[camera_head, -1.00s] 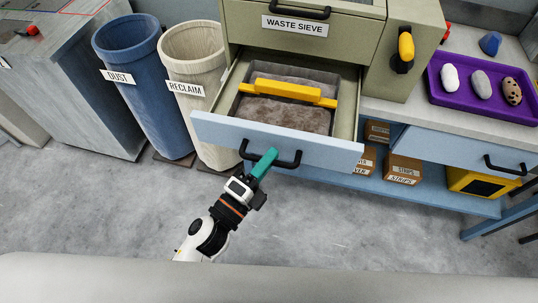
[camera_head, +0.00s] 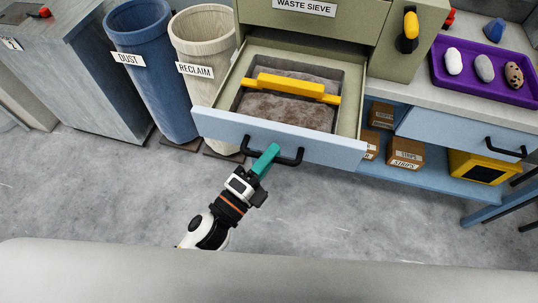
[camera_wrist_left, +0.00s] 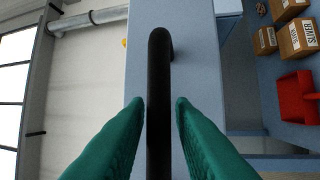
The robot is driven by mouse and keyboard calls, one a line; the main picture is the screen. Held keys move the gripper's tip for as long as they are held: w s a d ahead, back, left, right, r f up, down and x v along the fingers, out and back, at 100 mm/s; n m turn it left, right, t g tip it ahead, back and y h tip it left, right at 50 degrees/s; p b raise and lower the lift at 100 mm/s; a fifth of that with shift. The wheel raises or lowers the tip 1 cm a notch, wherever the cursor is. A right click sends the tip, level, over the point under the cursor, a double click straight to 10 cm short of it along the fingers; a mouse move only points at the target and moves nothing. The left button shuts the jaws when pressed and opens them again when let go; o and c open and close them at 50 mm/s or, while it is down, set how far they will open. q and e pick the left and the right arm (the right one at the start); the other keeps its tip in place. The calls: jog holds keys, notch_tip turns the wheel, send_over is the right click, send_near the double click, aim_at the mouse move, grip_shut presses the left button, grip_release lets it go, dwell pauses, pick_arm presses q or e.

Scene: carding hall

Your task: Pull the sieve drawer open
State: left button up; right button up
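The sieve drawer (camera_head: 215,126) stands well out of the green cabinet, under the WASTE SIEVE label (camera_head: 304,7). It has a pale blue front and holds a tray of grey-brown fluff (camera_head: 285,111) with a yellow bar (camera_head: 291,87) across it. My left gripper (camera_head: 271,152), with teal fingers, is at the black bar handle (camera_head: 289,162) on the drawer front. In the left wrist view the handle (camera_wrist_left: 160,60) runs between the two fingers (camera_wrist_left: 160,105), which lie close along both sides of it. My right gripper is not in view.
Blue DUST (camera_head: 150,85) and cream RECLAIM (camera_head: 205,85) bins stand left of the drawer. To the right are a bench with a purple tray (camera_head: 480,85), another blue drawer (camera_head: 450,138) and a shelf with boxes (camera_head: 405,153). The floor (camera_head: 330,215) before the drawer is clear.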

pick_arm(q)
jog(key=shift+o, duration=0.8)
jog(key=shift+s+a+f, duration=0.1)
jog(key=shift+s+a, duration=0.05)
jog(key=b+v, duration=0.3)
jog(key=v, duration=0.8)
jog(key=shift+s+a+b, duration=0.15)
jog(key=shift+s+b, duration=0.1)
jog(key=shift+b, duration=0.15)
